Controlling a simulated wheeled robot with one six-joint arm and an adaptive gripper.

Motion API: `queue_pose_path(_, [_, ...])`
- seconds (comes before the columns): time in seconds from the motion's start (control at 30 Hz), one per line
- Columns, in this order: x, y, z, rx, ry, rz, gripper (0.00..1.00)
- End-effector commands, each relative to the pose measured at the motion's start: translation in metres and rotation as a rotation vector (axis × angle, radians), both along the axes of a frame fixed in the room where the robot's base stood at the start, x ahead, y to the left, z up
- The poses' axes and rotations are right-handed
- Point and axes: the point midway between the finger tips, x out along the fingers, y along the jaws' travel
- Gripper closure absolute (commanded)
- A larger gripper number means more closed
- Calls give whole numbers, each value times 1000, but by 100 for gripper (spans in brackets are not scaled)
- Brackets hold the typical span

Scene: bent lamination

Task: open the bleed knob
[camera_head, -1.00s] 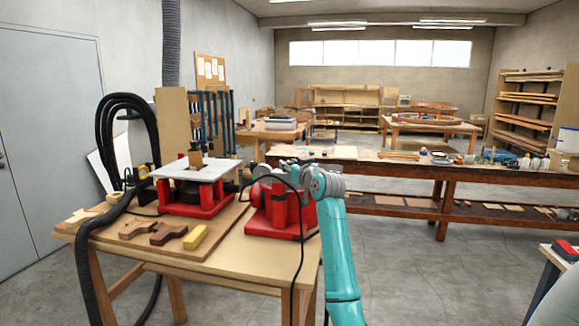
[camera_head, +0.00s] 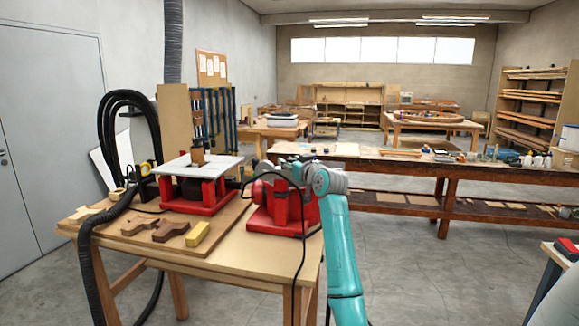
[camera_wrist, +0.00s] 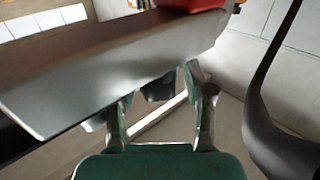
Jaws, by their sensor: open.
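I cannot make out the bleed knob for sure in either view. In the head view a red machine (camera_head: 279,208) stands on the wooden bench, with my teal arm in front of its right side. My gripper is at the upper part of that machine in the head view, too small and covered to read there. In the wrist view my gripper (camera_wrist: 160,108) is open, its two fingers apart with nothing held between them.
A pale slab (camera_wrist: 120,75) with a brown face crosses the wrist view close ahead of the fingers. A dark hose or cable (camera_wrist: 262,110) curves at its right. On the bench are a white-topped red stand (camera_head: 195,190), wooden pieces (camera_head: 170,231) and a yellow block (camera_head: 198,234).

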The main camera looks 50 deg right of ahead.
Motion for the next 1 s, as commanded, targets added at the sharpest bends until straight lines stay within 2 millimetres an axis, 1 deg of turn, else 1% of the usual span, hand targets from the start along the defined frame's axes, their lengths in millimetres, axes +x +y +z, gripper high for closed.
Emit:
queue_pose_path(0.03, [-2, -3, 0, -1, 0, -7, 40])
queue_pose_path(0.27, [-2, -2, 0, -2, 0, -59, 40])
queue_pose_path(1.0, [0, 0, 0, -2, 1, -414, 40])
